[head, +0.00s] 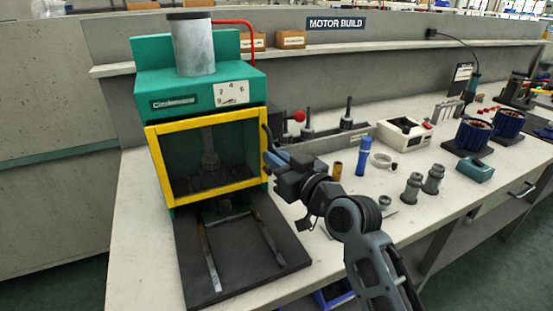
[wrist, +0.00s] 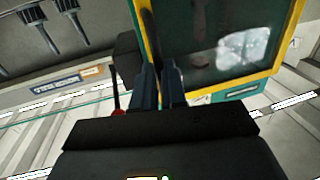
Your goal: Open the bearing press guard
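The bearing press (head: 200,85) is a green machine at the left of the bench. Its guard (head: 205,118) is a yellow frame with a clear window, standing closed across the press front. A dark bar handle (head: 265,133) runs up the guard's right edge; it also shows in the wrist view (wrist: 149,28). My gripper (head: 270,158) is at the lower part of this handle. In the wrist view its two fingers (wrist: 160,78) stand close on either side of the bar, with little gap visible. The exact contact is partly hidden.
A black base plate with two metal rails (head: 240,255) juts out before the press. Right of my arm stand a blue bottle (head: 364,157), grey fittings (head: 411,188) and a white box (head: 404,134). A red-knobbed lever (head: 299,117) is close behind my gripper.

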